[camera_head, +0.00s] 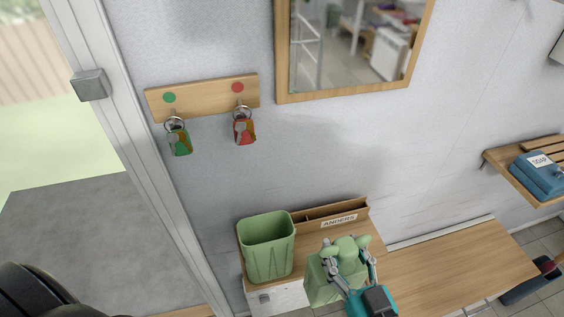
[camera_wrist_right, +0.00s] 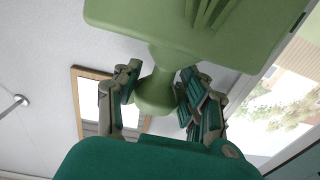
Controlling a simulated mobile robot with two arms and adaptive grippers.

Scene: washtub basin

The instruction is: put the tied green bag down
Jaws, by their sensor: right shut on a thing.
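The tied green bag (camera_head: 326,285) is in the head view at the lower middle, in front of the wooden cabinet top. My right gripper (camera_head: 348,256) is shut on the knot at its top. In the right wrist view the bag (camera_wrist_right: 185,22) fills the top of the picture, and its narrow neck sits between the fingers of my right gripper (camera_wrist_right: 156,92). Whether the bag touches anything beneath it is hidden. My left gripper is not in view.
An open green bin (camera_head: 267,262) stands on the cabinet, left of the bag. Behind is a wooden holder labelled ANDERS (camera_head: 339,221). A wooden bench (camera_head: 450,265) with clear room extends right. Keys hang on a wall rack (camera_head: 203,97). A doorway is left.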

